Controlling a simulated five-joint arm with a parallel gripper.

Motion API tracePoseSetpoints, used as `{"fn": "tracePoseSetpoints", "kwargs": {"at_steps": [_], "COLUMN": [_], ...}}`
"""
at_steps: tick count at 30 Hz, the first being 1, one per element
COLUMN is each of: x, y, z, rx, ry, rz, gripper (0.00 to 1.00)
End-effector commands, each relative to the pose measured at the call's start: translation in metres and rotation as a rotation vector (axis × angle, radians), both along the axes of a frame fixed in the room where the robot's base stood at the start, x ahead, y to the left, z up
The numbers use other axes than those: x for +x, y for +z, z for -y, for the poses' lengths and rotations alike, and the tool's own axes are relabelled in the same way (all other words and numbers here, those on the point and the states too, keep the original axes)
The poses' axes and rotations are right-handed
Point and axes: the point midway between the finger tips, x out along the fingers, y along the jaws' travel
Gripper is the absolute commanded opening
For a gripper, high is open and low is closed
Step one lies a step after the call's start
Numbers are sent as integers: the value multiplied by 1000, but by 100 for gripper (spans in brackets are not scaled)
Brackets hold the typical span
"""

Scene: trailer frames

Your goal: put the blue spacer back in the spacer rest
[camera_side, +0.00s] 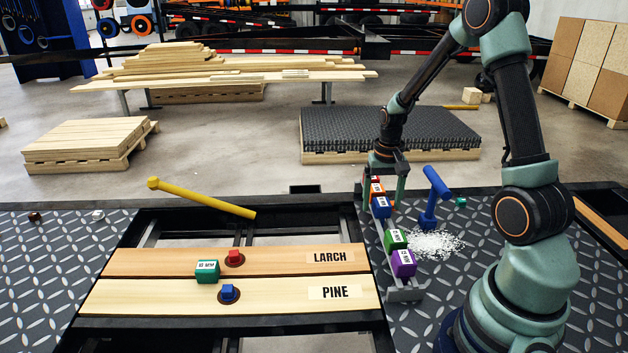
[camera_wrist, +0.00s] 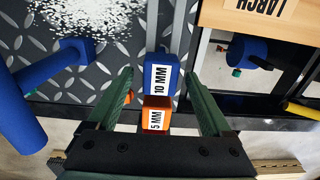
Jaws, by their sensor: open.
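The blue spacer (camera_side: 382,207), labelled 10 MM, is in the spacer rest (camera_side: 405,294), in line with the other spacers. It also shows in the wrist view (camera_wrist: 161,76). My gripper (camera_side: 384,196) is open, pointing down over the far end of the rest. In the wrist view its two green fingers (camera_wrist: 159,85) stand apart on either side of the blue spacer and the orange 5 MM spacer (camera_wrist: 156,113); no contact with the blue one is clear. The blue spacer's underside is hidden.
Green (camera_side: 396,239) and purple (camera_side: 403,263) spacers sit nearer in the rest, after a gap. A teal spacer (camera_side: 207,271) lies on the boards. A blue mallet (camera_side: 434,195) and white granules (camera_side: 436,244) are right of the rest.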

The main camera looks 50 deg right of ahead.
Motion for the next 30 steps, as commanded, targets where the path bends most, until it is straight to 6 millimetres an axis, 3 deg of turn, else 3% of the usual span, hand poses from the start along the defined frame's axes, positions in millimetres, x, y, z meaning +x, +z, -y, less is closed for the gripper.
{"fn": "tracePoseSetpoints", "kwargs": {"at_steps": [5, 18, 24, 30], "x": [1, 1, 0, 0], "y": [22, 104, 118, 119], "z": [1, 1, 0, 0], "rx": [-3, -3, -1, -1], "ry": [0, 0, 0, 0], "rz": [6, 4, 1, 1], "gripper": [84, 84, 84, 84]}}
